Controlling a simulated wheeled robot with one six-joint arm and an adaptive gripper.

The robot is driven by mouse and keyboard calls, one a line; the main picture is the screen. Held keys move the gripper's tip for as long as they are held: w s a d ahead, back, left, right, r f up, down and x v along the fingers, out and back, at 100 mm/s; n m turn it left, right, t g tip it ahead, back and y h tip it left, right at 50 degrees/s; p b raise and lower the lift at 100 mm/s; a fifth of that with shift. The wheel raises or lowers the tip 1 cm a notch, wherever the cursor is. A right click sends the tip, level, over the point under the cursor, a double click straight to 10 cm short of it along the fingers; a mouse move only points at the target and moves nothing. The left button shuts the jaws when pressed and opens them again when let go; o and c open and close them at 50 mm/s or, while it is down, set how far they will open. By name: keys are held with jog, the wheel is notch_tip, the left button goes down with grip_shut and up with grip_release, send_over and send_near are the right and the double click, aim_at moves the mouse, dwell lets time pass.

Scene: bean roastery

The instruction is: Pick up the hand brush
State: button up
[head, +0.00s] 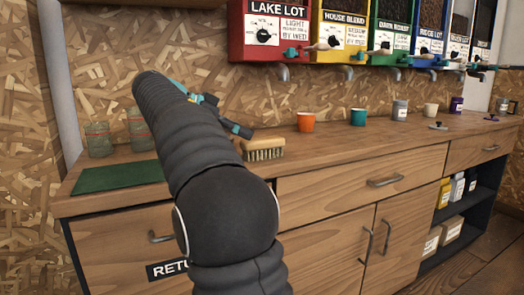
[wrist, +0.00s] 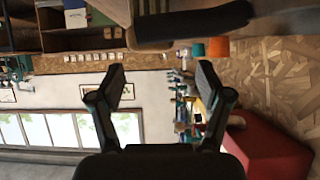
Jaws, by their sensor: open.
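The hand brush (head: 263,154), a wooden block with pale bristles facing the front, lies on the wooden counter in the head view. My gripper (head: 224,115) shows beyond my dark arm, up and left of the brush in the picture and apart from it. In the wrist view my gripper (wrist: 161,85) has its two fingers spread wide with nothing between them. I cannot make out the brush clearly in the wrist view. My arm hides part of the counter left of the brush.
An orange cup (head: 306,122) and a teal cup (head: 358,117) stand right of the brush. Green-tinted jars (head: 98,140) and a green mat (head: 118,177) are at the left. Dispensers (head: 264,32) hang above the counter (head: 330,152). The wrist view faces windows (wrist: 60,129).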

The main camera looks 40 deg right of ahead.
aim_at(259, 139)
jog(key=shift+x, duration=1.1)
jog(key=x, duration=0.2)
jog(key=s+x, duration=0.1)
jog(key=x, duration=0.1)
jog(key=shift+a, duration=0.1)
jog(key=shift+d+f, duration=0.3)
jog(key=shift+d, duration=0.2)
jog(key=c, duration=1.4)
jog(key=shift+r, duration=0.15)
